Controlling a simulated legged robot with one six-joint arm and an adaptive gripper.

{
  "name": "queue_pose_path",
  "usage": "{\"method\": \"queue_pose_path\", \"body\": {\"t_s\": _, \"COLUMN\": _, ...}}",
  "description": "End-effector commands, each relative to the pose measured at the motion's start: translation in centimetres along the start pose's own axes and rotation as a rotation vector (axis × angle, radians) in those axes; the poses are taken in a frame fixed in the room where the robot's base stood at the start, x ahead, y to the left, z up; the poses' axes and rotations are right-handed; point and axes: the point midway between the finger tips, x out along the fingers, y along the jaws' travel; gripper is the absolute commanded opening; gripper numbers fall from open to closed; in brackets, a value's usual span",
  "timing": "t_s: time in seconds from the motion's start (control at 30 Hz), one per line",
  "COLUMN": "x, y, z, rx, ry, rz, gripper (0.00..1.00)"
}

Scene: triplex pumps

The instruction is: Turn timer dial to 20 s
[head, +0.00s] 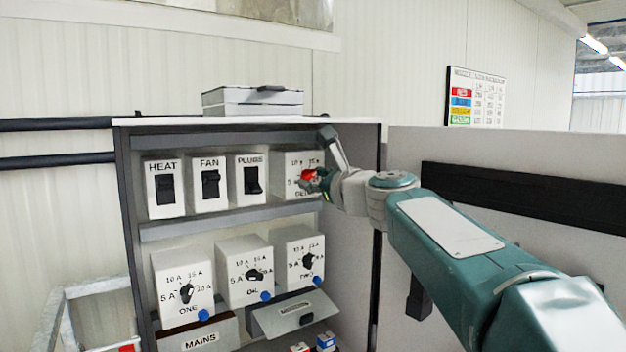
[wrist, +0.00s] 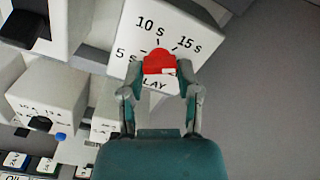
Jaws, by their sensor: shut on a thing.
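The timer dial is a red knob (head: 308,175) on a white box (head: 287,163) at the right end of the top shelf. In the wrist view the red knob (wrist: 157,60) sits below the marks 5 s, 10 s and 15 s on the box face (wrist: 135,22). A small pale mark shows on the knob's lower right. No 20 s mark is visible. Part of the label below the knob reads "LAY". My gripper (wrist: 160,88) is shut on the knob, with a finger on either side. In the head view my gripper (head: 318,180) covers the box's right part.
HEAT (head: 164,187), FAN (head: 208,183) and PLUGS (head: 249,180) switch boxes stand left of the timer. Several ampere dial boxes (head: 245,270) stand on the shelf below. The cabinet's right side wall (head: 350,260) is close to my arm. A grey case (head: 253,101) lies on top.

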Motion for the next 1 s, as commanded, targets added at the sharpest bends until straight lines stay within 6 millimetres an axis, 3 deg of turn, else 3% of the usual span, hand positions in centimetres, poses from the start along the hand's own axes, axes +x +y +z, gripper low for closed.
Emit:
{"method": "queue_pose_path", "body": {"t_s": 0.03, "x": 0.17, "y": 0.22, "z": -0.66, "rx": 0.046, "ry": 0.011, "rz": 0.005, "gripper": 0.00}}
{"method": "queue_pose_path", "body": {"t_s": 0.5, "x": 0.26, "y": 0.52, "z": -0.57, "rx": 0.390, "ry": 0.012, "rz": 0.005, "gripper": 0.00}}
{"method": "queue_pose_path", "body": {"t_s": 1.0, "x": 0.34, "y": 0.71, "z": -0.51, "rx": 0.491, "ry": 0.013, "rz": 0.006, "gripper": 0.00}}
